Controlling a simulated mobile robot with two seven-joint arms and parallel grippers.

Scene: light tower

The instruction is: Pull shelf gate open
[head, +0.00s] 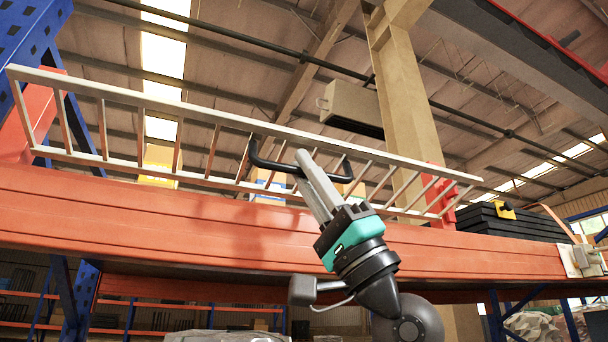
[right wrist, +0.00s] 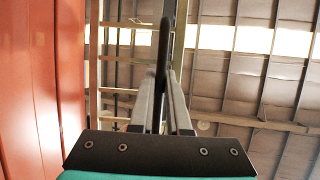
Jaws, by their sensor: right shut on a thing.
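The shelf gate (head: 160,101), a long pale frame with slanting bars, runs along the top of the orange shelf beam (head: 130,215) in the head view. A black U-shaped handle (head: 259,160) sits at the middle of the gate. My right gripper (head: 304,165) reaches up from below and is shut on this handle. In the right wrist view the handle (right wrist: 166,45) stands as a dark bar between the two grey fingers, which hide part of it. My left gripper is not in view.
Boxes, one of them yellow (head: 158,162), stand behind the gate. A black stack (head: 510,221) sits on the shelf at the right. A blue upright (head: 30,45) stands at the left. The orange beam lies close beside my right forearm.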

